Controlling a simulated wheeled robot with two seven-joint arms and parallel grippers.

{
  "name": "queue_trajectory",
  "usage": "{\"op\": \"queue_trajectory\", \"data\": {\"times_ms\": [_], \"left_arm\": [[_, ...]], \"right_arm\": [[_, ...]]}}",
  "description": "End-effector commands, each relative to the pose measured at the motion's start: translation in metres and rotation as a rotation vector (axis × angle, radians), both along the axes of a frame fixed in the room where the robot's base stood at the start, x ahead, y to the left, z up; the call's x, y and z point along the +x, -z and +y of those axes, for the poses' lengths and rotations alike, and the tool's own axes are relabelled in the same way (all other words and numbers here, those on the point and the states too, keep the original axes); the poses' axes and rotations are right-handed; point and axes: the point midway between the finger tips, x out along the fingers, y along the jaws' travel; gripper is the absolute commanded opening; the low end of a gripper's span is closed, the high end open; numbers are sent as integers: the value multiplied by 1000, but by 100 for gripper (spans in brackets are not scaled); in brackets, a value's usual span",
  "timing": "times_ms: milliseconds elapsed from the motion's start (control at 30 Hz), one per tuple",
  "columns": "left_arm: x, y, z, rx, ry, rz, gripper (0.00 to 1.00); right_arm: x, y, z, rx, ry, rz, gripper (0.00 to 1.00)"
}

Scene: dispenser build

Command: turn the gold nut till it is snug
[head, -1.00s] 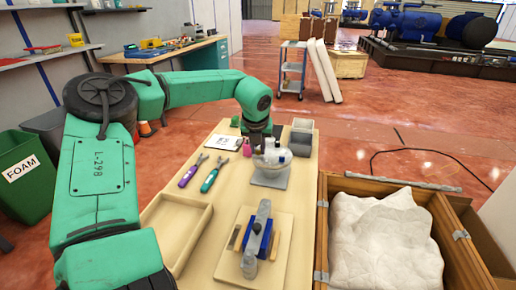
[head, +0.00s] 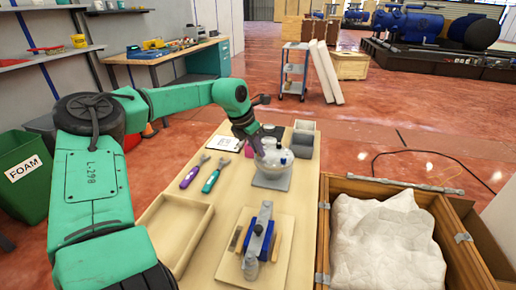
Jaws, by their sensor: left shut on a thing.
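A clear glass vessel (head: 270,160) rests on a grey stand (head: 271,181) toward the back of the table, with small white and dark blue parts at it. My left gripper (head: 258,147) is shut at the far left side of this vessel, tilted, its fingertips small and partly lost against the glass. The gold nut cannot be made out; the jaws are closed where it would be hidden by the fingers and glass. My right gripper is not in view.
On the table are a purple-handled tool (head: 193,172), a teal-handled tool (head: 213,176), an empty tray (head: 179,232) and a blue clamp fixture (head: 258,241). A wooden crate (head: 323,235) with white padding is at right.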

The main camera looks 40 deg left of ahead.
Motion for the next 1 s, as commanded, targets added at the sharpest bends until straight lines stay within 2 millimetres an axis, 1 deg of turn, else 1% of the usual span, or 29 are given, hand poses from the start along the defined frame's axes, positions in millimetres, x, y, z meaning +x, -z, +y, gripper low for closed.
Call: {"op": "queue_trajectory", "data": {"times_ms": [300,500,700,1000], "left_arm": [[1,1,4,2,269,1,0],[2,0,5,3,393,0,0],[2,0,5,4,465,0,0],[2,0,5,4,495,0,0]], "right_arm": [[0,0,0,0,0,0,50],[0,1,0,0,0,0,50],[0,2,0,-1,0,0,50],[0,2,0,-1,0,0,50]]}}
